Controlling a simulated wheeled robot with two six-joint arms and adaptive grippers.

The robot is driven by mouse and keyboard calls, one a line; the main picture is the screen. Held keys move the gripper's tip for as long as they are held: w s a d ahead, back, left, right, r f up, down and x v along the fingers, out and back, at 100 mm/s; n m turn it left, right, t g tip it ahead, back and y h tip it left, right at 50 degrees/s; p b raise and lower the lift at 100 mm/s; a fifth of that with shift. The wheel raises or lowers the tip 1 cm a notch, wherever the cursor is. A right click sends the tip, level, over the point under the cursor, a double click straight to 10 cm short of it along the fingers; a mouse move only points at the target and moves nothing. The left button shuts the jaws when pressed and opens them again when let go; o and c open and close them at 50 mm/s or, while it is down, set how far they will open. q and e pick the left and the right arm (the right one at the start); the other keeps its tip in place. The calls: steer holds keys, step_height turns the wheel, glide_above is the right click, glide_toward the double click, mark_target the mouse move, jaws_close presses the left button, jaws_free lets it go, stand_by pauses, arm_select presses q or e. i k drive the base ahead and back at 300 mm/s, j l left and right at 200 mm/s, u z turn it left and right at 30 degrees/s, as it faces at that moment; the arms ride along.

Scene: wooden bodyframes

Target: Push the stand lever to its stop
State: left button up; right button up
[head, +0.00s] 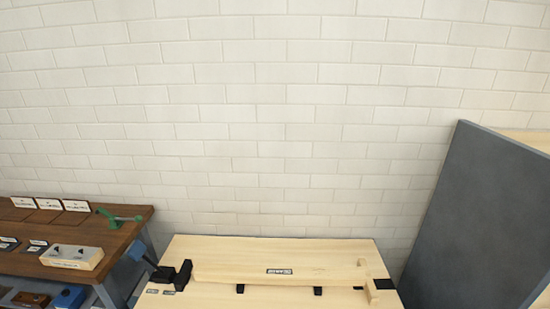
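A pale wooden stand (220,248) is at the bottom middle of the head view, with a long pale wooden bar (230,272) across its top. At its left edge a dark rod with a blue-grey end (137,251) slants up and left from a black block (162,274). This looks like the stand lever, but I cannot tell for sure, nor where its stop is. A second black piece (183,275) stands at the bar's left end. The stand's lower part is cut off by the frame. Neither of my grippers is in view.
A brown wooden bench (130,228) at the left holds a green clamp-like piece (113,217), white label cards (76,205) and a pale box with black knobs (72,257). A large dark grey panel (470,220) stands at the right. A white brick wall (280,110) closes the back.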

mark_target(136, 251)
steer(key=j+z, duration=0.1)
steer(key=j, duration=0.55)
steer(key=k+j+z, duration=0.1)
steer(key=j, duration=1.25)
steer(key=k+j+z, duration=0.15)
steer(key=j, duration=0.45)
